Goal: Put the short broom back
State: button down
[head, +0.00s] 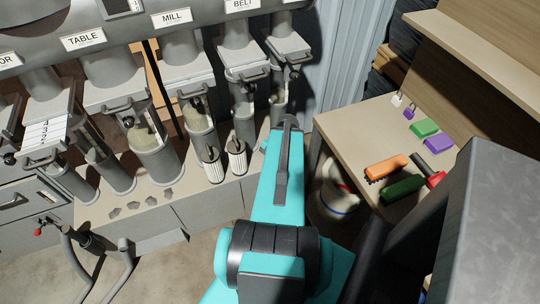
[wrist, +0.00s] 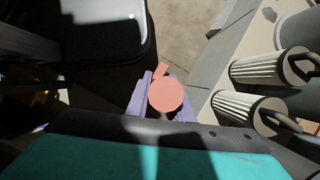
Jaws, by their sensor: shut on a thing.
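In the wrist view my gripper (wrist: 158,98) has pale purple fingers, shut on a salmon-coloured thing with a round flat end (wrist: 165,94). I take it to be the short broom, seen end-on along its handle; its head and full length do not show clearly. In the head view my teal arm reaches forward between the grey machine and the bench. It hides the gripper and the held thing there.
A striped white bucket (head: 338,200) stands below.

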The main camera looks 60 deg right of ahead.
jog(key=shift+w+d+f+b, duration=0.2)
jog(key=shift+d+b, duration=0.25)
jog(key=shift+b, duration=2.1)
jog(key=shift+w+d+f+b, duration=0.1)
jog(key=shift+w+d+b, duration=0.25)
jog(key=shift+b, duration=2.15)
jog(key=b, duration=0.6)
jog(key=shift+w+d+b, duration=0.1)
jog(key=shift+d+b, duration=0.15)
jog(key=shift+b, duration=0.15)
jog(key=w+d, duration=0.6)
jog(key=d, duration=0.4)
jog(key=shift+w+f, duration=0.35)
jog(key=shift+f, duration=0.2)
jog(key=shift+f, duration=1.75)
